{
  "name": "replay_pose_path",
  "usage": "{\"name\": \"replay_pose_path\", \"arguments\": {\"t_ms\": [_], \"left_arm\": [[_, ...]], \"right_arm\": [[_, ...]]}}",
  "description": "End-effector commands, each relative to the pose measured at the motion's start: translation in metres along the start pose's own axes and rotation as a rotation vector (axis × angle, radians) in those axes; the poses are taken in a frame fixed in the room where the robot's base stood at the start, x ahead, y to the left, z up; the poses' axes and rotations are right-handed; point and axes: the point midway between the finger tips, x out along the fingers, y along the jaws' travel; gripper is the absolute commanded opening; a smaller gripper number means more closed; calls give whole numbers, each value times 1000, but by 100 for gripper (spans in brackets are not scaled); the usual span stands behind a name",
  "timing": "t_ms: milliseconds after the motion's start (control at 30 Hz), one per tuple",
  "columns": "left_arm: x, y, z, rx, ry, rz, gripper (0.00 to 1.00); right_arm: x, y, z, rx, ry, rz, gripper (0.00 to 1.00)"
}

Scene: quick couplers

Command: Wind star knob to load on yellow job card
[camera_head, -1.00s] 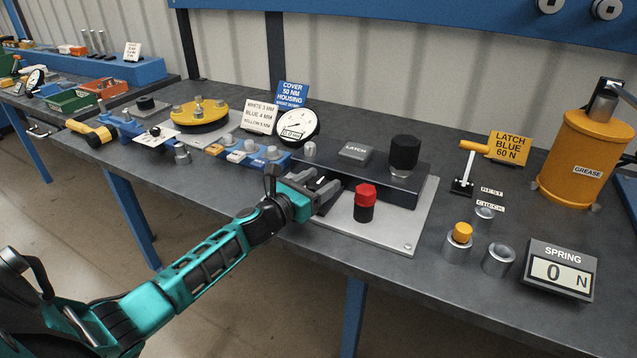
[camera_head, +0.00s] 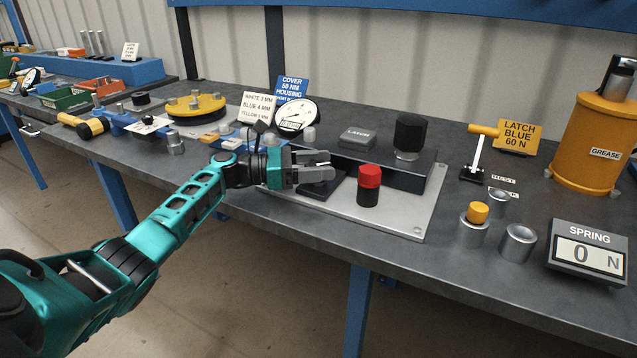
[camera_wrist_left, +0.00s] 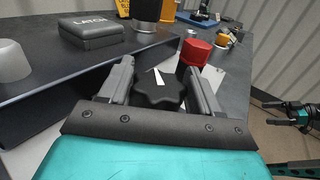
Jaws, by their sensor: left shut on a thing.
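The yellow job card (camera_head: 517,137) reads LATCH BLUE 60 N and stands at the back right of the bench. The black star knob (camera_wrist_left: 160,90) with a white pointer mark sits between the fingers of my left gripper (camera_wrist_left: 160,82) in the left wrist view. My left gripper (camera_head: 326,166) is shut on it, at the left part of the latch fixture (camera_head: 392,222). In the head view the fingers largely hide the knob. The SPRING display (camera_head: 587,253) reads 0 N.
A red-capped post (camera_head: 369,186) stands just right of the fingers, and a black cylinder (camera_head: 408,137) behind it. A yellow-handled lever (camera_head: 478,152) stands farther right. A teal and black part, apparently my right arm, shows at the wrist view's right edge.

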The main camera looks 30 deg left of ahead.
Motion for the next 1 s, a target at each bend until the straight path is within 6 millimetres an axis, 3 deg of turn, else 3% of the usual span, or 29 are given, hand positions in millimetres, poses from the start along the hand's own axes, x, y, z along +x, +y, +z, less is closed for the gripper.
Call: {"name": "replay_pose_path", "arguments": {"t_ms": [300, 933, 967, 1000], "left_arm": [[1, 0, -2, 0, -2, -147, 32], [1, -1, 1, 0, -3, -192, 32], [1, -1, 1, 0, -3, -192, 65], [1, -1, 1, 0, -3, -192, 69]], "right_arm": [[18, -7, 14, 4, 7, -21, 100], [21, -7, 18, 4, 9, -20, 100], [21, -7, 18, 4, 9, -20, 100], [21, -7, 18, 4, 9, -20, 100]]}}
